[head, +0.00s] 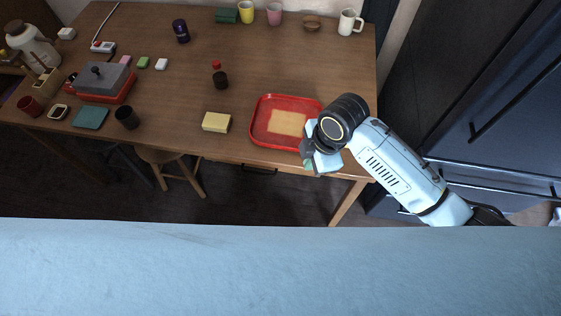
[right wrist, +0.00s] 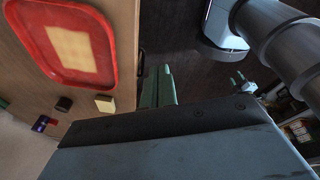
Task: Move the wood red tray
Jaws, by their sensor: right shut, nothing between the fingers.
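The red tray (head: 257,132) lies flat near the front right edge of the wooden table, with a tan wood-coloured panel in its middle. It also shows in the right wrist view (right wrist: 103,77) at the upper left. My right gripper (head: 309,164) is at the tray's right front corner in the head view, by the table's front edge. In the right wrist view its green fingers (right wrist: 158,88) are close together and empty, and the tray lies to their left, apart from them.
Mugs and a wooden bowl (head: 312,23) line the back. A stool (head: 165,155) is under the table. Dark cabinets (head: 480,100) stand at right.

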